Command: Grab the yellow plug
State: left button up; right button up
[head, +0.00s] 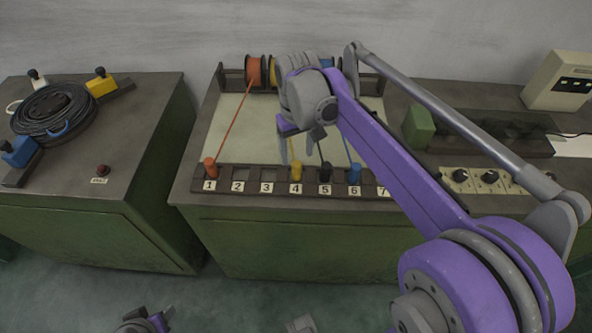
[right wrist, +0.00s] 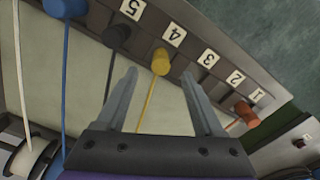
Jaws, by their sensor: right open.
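The yellow plug (head: 296,172) stands in the slot marked 4 of the numbered strip (head: 268,173), with its yellow cord running back from it. In the right wrist view the yellow plug (right wrist: 160,62) appears between the tips of my two grey fingers. My right gripper (head: 302,150) is open and empty, reaching down at the strip near slots 4 and 5. I cannot tell whether a finger touches the plug. Only a small purple and grey part of my left arm shows at the bottom of the head view; its fingers are not seen.
A black plug (head: 325,172) and a blue plug (head: 354,174) stand close to the right, at 5 and 6. An orange plug (head: 210,169) stands at 1. Slots 2 and 3 look empty. Spools (head: 254,71) line the back. Knobs (head: 460,175) sit at right.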

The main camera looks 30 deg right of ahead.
aim_at(296, 163)
notch_tip(296, 163, down, 5)
jog(key=shift+f, duration=0.1)
grip_shut()
dwell(0.4)
